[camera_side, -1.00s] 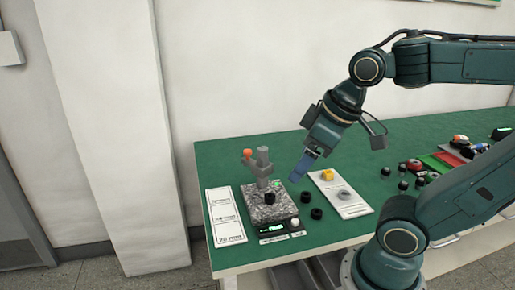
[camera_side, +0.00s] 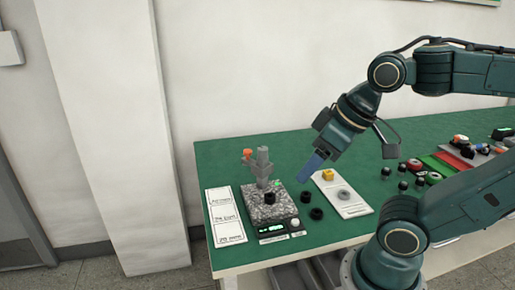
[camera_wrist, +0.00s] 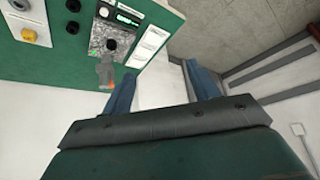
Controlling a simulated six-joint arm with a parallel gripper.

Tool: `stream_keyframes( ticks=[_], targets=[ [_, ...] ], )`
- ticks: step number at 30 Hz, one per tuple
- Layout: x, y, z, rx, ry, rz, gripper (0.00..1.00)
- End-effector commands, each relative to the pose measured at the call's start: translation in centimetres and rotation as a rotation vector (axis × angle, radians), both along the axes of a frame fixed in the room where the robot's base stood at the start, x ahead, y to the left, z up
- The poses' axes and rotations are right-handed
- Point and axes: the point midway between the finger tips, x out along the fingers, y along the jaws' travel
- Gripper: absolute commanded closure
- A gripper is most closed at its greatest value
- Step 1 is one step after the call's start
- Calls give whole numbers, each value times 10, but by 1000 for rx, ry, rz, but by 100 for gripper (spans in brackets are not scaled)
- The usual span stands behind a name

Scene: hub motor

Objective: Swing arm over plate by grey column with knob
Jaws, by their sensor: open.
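In the side view the grey column (camera_side: 263,164) stands on a speckled stone plate (camera_side: 288,207) at the left of the green table. An orange knob (camera_side: 248,153) sits at the column's upper left. A black round piece (camera_side: 270,198) stands on the plate in front of the column. My gripper (camera_side: 309,171) hangs in the air to the right of the column, its blue fingers apart from it.
Two black rings (camera_side: 311,206) lie right of the plate. A white card (camera_side: 343,204) holds a yellow piece (camera_side: 328,174) and a grey ring (camera_side: 344,194). Printed white labels (camera_side: 225,215) lie left of the plate. Several black and red parts (camera_side: 413,165) are at the right.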

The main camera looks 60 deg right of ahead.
Motion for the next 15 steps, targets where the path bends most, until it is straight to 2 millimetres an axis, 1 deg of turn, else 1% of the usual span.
stream_keyframes(
  ticks=[5,8,11,15],
  targets=[
    [7,-3,5,2,12,-17,46],
    [15,-6,11,5,29,-39,46],
    [28,-12,19,9,50,-72,46],
    [52,-23,31,19,90,-131,46]
  ],
)
